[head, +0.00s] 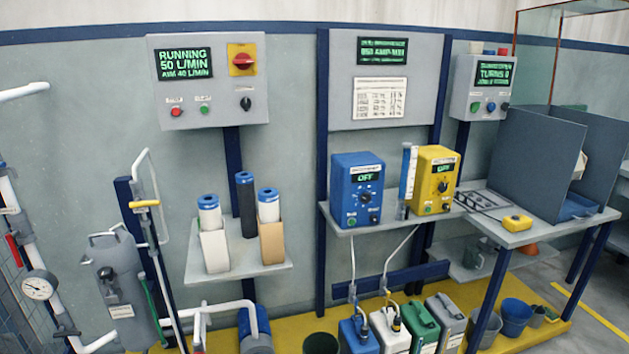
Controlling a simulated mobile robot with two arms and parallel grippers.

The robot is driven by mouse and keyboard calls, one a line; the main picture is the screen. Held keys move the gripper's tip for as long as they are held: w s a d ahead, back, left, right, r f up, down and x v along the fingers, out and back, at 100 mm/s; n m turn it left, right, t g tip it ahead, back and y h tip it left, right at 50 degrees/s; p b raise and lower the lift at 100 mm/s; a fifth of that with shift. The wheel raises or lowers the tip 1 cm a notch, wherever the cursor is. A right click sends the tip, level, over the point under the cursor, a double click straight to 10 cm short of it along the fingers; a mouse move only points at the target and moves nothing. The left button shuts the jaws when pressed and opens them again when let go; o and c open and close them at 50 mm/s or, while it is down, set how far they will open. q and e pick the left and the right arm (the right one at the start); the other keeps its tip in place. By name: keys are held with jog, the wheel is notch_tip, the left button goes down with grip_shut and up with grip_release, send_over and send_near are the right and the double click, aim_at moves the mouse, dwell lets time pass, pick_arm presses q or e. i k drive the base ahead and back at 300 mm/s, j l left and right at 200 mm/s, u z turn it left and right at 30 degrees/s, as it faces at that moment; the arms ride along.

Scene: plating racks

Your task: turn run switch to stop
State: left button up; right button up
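A grey wall-mounted control box (205,120) hangs at the upper left. Its green-lit display (184,64) reads "RUNNING 50 L/MIN", with an "AIM 40 L/MIN" line below. A black rotary switch (246,104) sits at the lower right of the box face; its label is too small to read, so I cannot tell whether it is the run switch. A red rotary handle on a yellow plate (242,61) sits above it. A red button (176,112) and a green button (204,110) are at the lower left. Neither of my grippers is in view.
Below the box, a small shelf (275,267) holds filter cartridges. A blue unit (357,190) and a yellow unit (435,180), both showing "OFF", stand on a bench to the right. White pipes and a gauge (39,287) are at left; several jugs stand on the yellow floor.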

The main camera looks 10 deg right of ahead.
aim_at(474, 106)
jog(key=i+l+z, duration=0.2)
jog(key=l, duration=0.15)
jog(key=i+l+z, duration=0.25)
jog(key=l, duration=0.15)
jog(key=i+l+z, duration=0.2)
jog(key=k+l, duration=0.05)
jog(key=l, duration=0.05)
